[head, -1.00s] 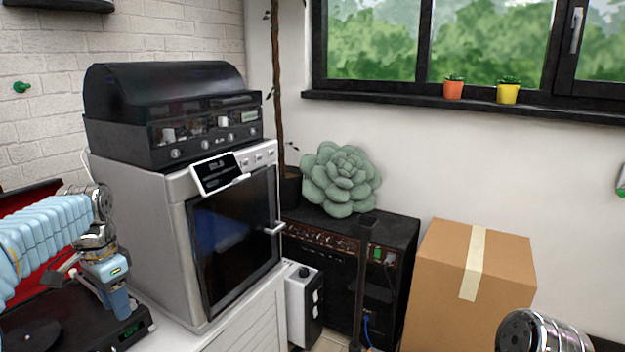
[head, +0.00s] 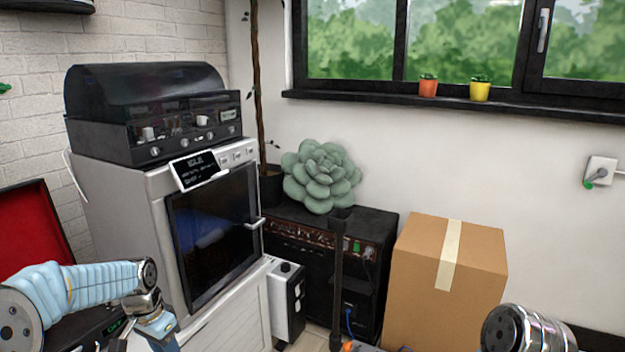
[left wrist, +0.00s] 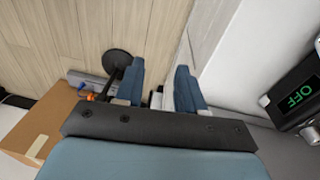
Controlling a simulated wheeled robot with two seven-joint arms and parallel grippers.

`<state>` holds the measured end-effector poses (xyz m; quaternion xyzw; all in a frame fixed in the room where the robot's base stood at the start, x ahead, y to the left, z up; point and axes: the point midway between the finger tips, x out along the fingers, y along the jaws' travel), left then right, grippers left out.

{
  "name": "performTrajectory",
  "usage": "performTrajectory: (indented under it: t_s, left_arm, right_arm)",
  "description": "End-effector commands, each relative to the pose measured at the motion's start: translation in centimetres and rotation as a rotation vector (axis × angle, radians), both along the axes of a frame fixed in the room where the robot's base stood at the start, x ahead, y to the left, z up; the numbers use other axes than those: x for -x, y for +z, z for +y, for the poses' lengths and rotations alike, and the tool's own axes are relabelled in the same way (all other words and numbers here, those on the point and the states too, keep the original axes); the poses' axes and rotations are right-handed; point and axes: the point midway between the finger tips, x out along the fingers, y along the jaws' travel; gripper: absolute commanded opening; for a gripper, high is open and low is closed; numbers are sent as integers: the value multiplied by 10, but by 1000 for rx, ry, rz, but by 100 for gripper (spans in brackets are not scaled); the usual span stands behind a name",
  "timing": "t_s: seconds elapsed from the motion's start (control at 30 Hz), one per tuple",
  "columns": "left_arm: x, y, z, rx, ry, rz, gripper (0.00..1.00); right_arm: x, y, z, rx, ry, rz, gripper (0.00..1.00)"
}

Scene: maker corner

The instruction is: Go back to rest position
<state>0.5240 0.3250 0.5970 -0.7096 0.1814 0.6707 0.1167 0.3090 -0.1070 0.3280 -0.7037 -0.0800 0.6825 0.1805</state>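My left gripper (left wrist: 160,88) shows in the left wrist view with its two blue fingers apart and nothing held between them. Pale floor and a white cabinet side lie beyond the fingers. In the head view my left arm, in a light blue sleeve, reaches in at the lower left, and its gripper end is low at the bottom edge, partly cut off. Only a metal part of my right arm shows at the bottom right of the head view; the right gripper is out of frame.
A grey machine (head: 120,220) with a dark door stands on a white cabinet (head: 235,325). A cardboard box (head: 420,290) and black amplifier (head: 375,240) with a succulent (head: 320,175) stand right of it. A black device (left wrist: 285,95) showing OFF is beside my left gripper.

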Motion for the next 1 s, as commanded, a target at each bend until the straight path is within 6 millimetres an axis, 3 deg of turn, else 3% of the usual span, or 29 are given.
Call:
performTrajectory:
  t_s: [0.17, 0.3, 0.43, 0.53, 0.67, 1.0]
  left_arm:
    - [18, -101, -65, 90, 72, 19, 38]
    - [69, -190, -132, 184, 208, 47, 38]
    - [134, -242, -181, 246, 358, 82, 38]
    - [177, -260, -203, 271, 456, 103, 38]
    - [210, -268, -216, 282, 534, 115, 38]
    - [216, -269, -218, 285, 554, 111, 38]
  right_arm:
    - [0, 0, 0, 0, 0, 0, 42]
    - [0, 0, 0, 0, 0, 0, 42]
    - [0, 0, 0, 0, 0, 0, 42]
    - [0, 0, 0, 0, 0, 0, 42]
    - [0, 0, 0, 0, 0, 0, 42]
    - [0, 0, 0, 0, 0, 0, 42]
